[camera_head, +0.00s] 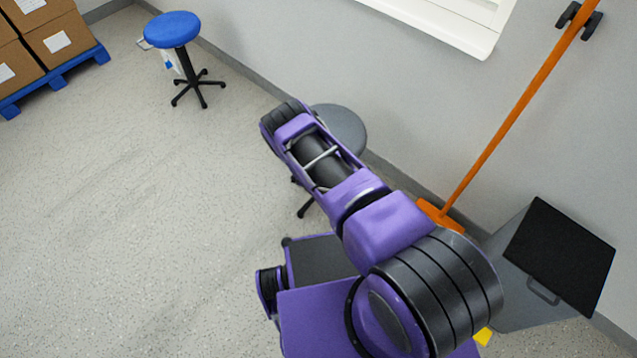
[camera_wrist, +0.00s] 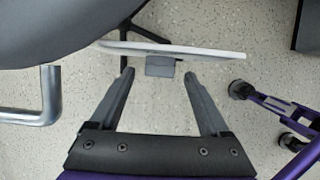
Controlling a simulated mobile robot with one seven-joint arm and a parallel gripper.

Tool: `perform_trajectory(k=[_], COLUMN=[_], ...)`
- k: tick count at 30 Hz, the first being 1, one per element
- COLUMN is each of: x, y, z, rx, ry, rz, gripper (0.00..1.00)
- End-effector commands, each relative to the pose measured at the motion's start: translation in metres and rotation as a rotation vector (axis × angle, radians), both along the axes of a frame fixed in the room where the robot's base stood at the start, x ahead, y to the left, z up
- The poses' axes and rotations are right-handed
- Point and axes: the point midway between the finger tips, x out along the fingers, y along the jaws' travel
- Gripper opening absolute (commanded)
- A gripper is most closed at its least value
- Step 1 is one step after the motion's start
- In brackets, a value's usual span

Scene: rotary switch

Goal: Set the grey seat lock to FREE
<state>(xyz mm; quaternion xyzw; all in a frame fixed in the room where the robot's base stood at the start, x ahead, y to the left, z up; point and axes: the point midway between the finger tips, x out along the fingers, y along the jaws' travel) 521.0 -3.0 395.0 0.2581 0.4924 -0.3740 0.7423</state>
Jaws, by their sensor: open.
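The grey stool's round seat (camera_head: 347,128) shows behind my arm in the head view. In the wrist view the dark underside of the seat (camera_wrist: 60,25) fills the upper left. A thin pale plate (camera_wrist: 185,49) is seen nearly edge-on, with a small grey block (camera_wrist: 160,67), apparently the seat lock, on its near side. My gripper (camera_wrist: 158,76) is open, its fingertips on either side of the block and apart from it. No lettering is readable, so the lock's setting cannot be told. The head view hides the lock and the fingers behind my arm.
A bent metal bar (camera_wrist: 47,98) stands left of my fingers. A blue stool (camera_head: 172,31) with a hanging tag is by the wall. An orange broom (camera_head: 520,105) leans near a grey bin with a black lid (camera_head: 560,255).

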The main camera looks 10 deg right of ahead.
Motion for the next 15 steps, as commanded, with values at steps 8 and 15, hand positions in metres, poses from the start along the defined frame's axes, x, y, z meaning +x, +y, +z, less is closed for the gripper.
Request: perform_trajectory(k=[8,15], x=[-0.014,-0.027], y=[0.021,0.037], z=[0.064,0.115], rx=[-0.002,0.0], ry=[-0.001,-0.001], rz=[0.006,0.003], gripper=[0.8,0.8])
